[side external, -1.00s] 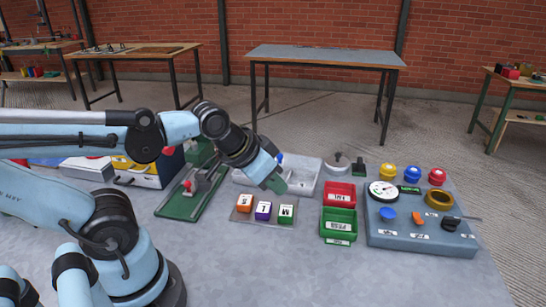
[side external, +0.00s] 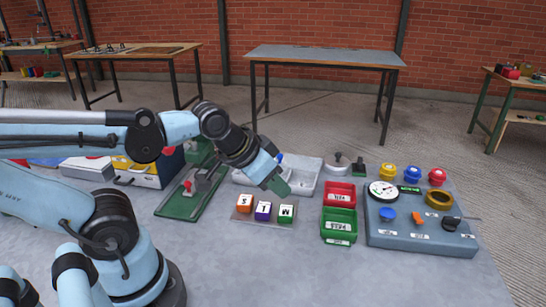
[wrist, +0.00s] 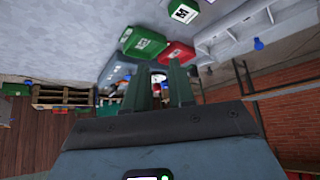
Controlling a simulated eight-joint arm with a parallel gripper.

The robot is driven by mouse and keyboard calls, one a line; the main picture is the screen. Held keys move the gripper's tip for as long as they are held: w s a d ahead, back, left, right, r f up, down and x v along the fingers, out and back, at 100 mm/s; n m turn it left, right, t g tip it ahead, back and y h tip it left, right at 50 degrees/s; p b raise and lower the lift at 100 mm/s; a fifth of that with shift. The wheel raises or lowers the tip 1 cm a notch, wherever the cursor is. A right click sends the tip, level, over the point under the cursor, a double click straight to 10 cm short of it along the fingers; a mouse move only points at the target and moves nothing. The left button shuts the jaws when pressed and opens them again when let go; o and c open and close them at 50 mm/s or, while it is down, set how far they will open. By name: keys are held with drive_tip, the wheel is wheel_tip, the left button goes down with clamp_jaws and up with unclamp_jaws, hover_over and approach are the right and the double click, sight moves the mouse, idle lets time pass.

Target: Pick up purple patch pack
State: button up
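The purple patch pack (side external: 263,211) is a small block with a white label. It sits on a small tray (side external: 243,219) between an orange pack (side external: 244,203) and a green pack (side external: 286,213). My gripper (side external: 279,187) is in the air above and behind the packs, apart from them. In the wrist view, its two green fingers (wrist: 160,82) stand apart with an empty gap between them. The green pack shows at the top of the wrist view (wrist: 184,12). I cannot see the purple pack in the wrist view.
A red bin (side external: 340,201) and a green bin (side external: 338,239) stand right of the packs. A blue-grey board (side external: 410,243) with a gauge and knobs lies farther right. A green fixture (side external: 181,206) is at left, and a grey tray (side external: 306,189) is behind. The tabletop in front is clear.

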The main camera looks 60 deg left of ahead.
drive_tip(key=o, duration=1)
drive_tip(key=shift+c, duration=0.2)
drive_tip(key=shift+a, duration=0.1)
drive_tip(key=m+g, duration=0.7)
drive_tip(key=m, duration=0.2)
hover_over(263, 207)
drive_tip(key=f, duration=0.7)
drive_tip(key=shift+s+d+f, duration=0.25)
drive_tip(key=shift+d, duration=0.1)
drive_tip(key=shift+w+a+f, duration=0.15)
drive_tip(key=shift+f, duration=0.85)
drive_tip(key=shift+w+a+f, duration=0.15)
drive_tip(key=shift+f, duration=1.45)
